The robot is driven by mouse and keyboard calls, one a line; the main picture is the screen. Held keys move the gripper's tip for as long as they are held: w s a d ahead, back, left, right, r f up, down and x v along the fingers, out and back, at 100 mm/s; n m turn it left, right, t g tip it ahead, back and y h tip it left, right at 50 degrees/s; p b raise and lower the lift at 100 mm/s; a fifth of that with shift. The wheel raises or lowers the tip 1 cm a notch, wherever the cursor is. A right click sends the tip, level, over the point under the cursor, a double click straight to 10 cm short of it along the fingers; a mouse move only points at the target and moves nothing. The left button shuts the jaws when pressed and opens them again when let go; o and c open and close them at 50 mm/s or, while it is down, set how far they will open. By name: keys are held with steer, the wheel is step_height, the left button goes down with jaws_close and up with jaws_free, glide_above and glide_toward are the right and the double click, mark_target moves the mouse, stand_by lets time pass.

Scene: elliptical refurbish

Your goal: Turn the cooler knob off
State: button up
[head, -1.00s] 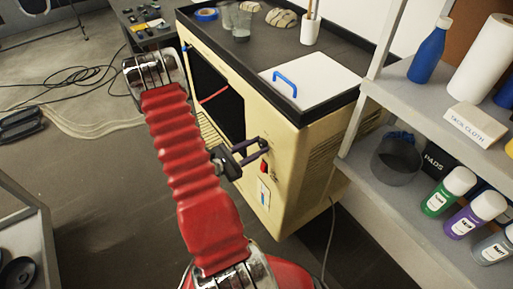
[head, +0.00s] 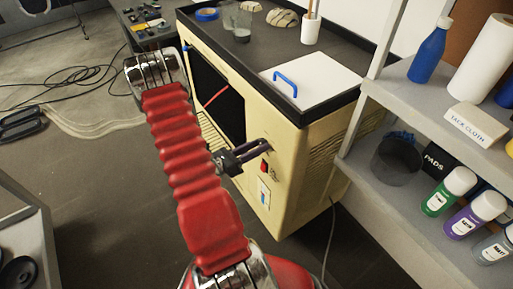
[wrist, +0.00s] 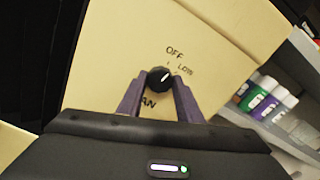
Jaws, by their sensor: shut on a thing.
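The cooler (head: 285,165) is a cream box with a dark front opening, standing right of my arm in the head view. Its black knob (wrist: 160,78) shows in the wrist view on the cream panel, with a white pointer mark. The pointer tilts up and to the right, between the printed "OFF" (wrist: 174,52) and "LOW" (wrist: 185,70). Part of another label, "AN", shows below left, partly covered. My gripper (wrist: 158,85) has its purple fingers on both sides of the knob, shut on it. In the head view my gripper (head: 266,144) reaches the front panel; the knob is hidden there.
A red switch (head: 264,166) sits just below the gripper on the panel. A grey shelf (head: 350,185) with bottles and a mesh bin (head: 396,160) stands close on the right. The cooler's black top tray (head: 345,58) holds a white lid and cups.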

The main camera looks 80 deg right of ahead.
steer(key=shift+w+d+n, duration=0.1)
steer(key=shift+d+n, duration=0.05)
steer(key=shift+n, duration=0.95)
steer(key=o, duration=1)
steer(key=shift+o, duration=0.2)
steer(key=v, duration=1.4)
